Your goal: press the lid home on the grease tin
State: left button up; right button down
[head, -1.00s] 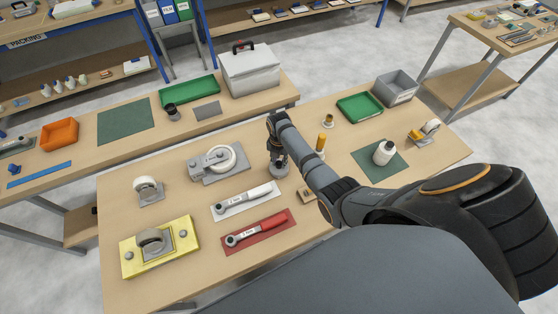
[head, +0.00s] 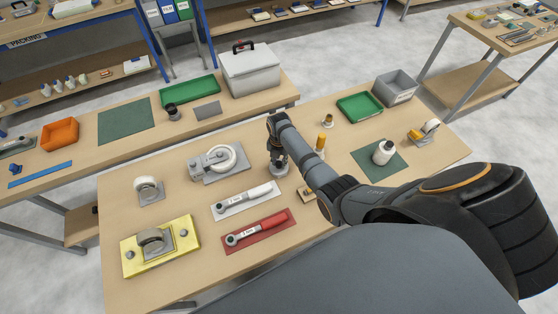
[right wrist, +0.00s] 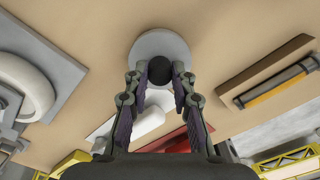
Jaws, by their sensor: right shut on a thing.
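A round light-grey thing (head: 279,169), which looks like the grease tin with its lid, stands on the near table. My right gripper (head: 277,150) points down directly above it. In the right wrist view the round grey top (right wrist: 157,44) shows beyond the fingers. My right fingers are shut on a dark round knob (right wrist: 183,72) over that top. The fingers hide part of the tin, and I cannot tell whether the lid sits level or has a gap. My left gripper is not in view.
A white torque wrench (head: 245,201) and a red-matted one (head: 257,231) lie in front. A grey plate with a white wheel (head: 218,162) is to the left. An orange-handled tool (head: 320,143) stands close on the right. A white bottle (head: 383,153) stands on a green mat.

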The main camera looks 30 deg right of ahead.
dwell(0.5)
jog(key=c, duration=1)
grip_release()
jog(key=shift+c, duration=0.2)
jog(key=shift+o, duration=0.4)
jog(key=o, duration=0.4)
